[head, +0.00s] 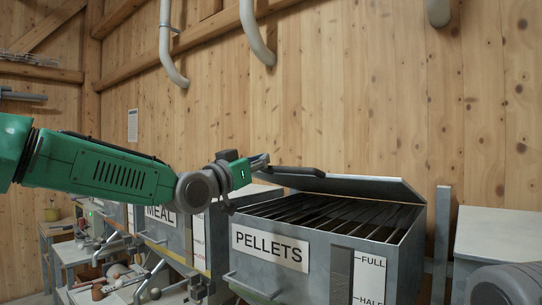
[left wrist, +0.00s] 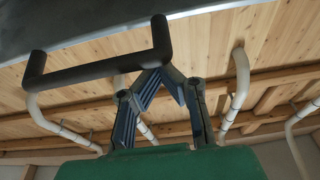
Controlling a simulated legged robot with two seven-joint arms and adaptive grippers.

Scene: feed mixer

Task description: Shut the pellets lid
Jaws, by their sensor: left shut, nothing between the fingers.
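The pellets bin (head: 270,275), grey metal with a "PELLETS" label, stands at centre right in the head view. Its lid (head: 375,187) is raised at an angle, and the dark slatted top shows below it. A black bar handle (head: 295,171) is on the lid's left part. The left wrist view shows the handle (left wrist: 95,70) beside the lid's dark surface (left wrist: 90,25). My left gripper (head: 262,160) is shut and empty, just left of the handle; its fingertips (left wrist: 168,74) also show close by the bar. I cannot tell whether they touch it. My right gripper is not in view.
A meal bin (head: 165,235) stands left of the pellets bin. A low shelf with small items (head: 100,290) is at lower left. A grey post (head: 441,245) and a pale-topped box (head: 500,235) stand right. White pipes (head: 255,35) hang above along the wooden wall.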

